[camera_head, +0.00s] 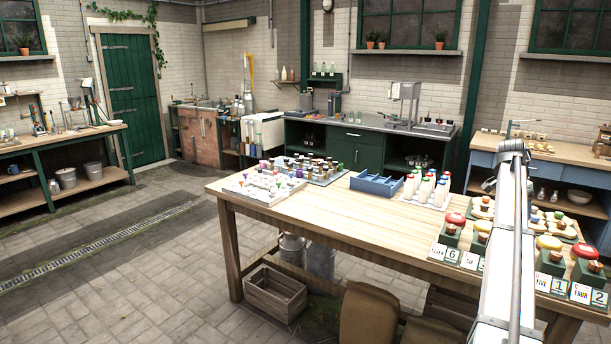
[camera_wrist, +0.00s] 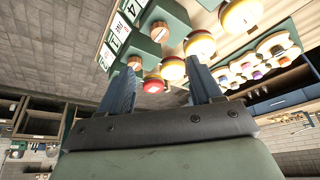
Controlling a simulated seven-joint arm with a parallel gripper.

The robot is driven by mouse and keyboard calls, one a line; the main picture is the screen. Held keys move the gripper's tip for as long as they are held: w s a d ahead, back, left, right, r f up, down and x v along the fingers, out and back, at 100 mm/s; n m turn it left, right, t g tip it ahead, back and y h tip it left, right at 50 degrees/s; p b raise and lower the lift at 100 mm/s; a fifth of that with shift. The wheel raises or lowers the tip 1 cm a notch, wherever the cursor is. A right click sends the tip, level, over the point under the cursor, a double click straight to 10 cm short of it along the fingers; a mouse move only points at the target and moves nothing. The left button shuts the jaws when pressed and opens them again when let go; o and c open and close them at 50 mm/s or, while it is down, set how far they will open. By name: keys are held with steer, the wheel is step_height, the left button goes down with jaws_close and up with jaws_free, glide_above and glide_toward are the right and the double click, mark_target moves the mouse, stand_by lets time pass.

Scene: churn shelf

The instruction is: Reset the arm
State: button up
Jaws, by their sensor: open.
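My gripper (camera_wrist: 163,75) is open in the wrist view, with its two dark blue fingers spread apart and nothing held between them. A red-topped item (camera_wrist: 153,86) shows beyond the gap between the fingers, apart from them. The wrist view is strongly tilted. In the head view my pale arm (camera_head: 507,240) reaches from the bottom right over the right part of the wooden table (camera_head: 330,215). I cannot make out the fingers there, and the arm hides part of the table.
Green blocks with red and yellow tops and number cards (camera_head: 582,293) stand along the table's right side, close to my arm. White-bodied bottles (camera_head: 427,188), a blue tray (camera_head: 377,186) and small coloured items (camera_head: 262,184) stand farther left. The table's front middle is clear.

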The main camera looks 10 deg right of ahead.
steer(key=s+a+f+n+y, duration=0.1)
steer(key=s+a+f+n, duration=0.3)
steer(key=a+f, duration=0.9)
steer(key=s+a+f+n+y, duration=0.3)
steer(key=a+f, duration=0.7)
steer(key=f, duration=0.8)
steer(key=s+a+f+n, duration=0.45)
steer(key=a+f, duration=0.65)
steer(key=f, duration=0.4)
steer(key=s+a+f+n+g, duration=0.2)
steer(key=s+a+f, duration=0.5)
steer(key=s+a, duration=0.3)
steer(key=s+a+f+n+g, duration=0.2)
steer(key=s+a+f, duration=0.5)
steer(key=s+a, duration=0.3)
steer(key=s+a+f+n+g, duration=0.2)
steer(key=s+a+f, duration=0.6)
steer(key=s+a, duration=0.2)
steer(key=s, duration=0.2)
steer(key=shift+s+g, duration=0.4)
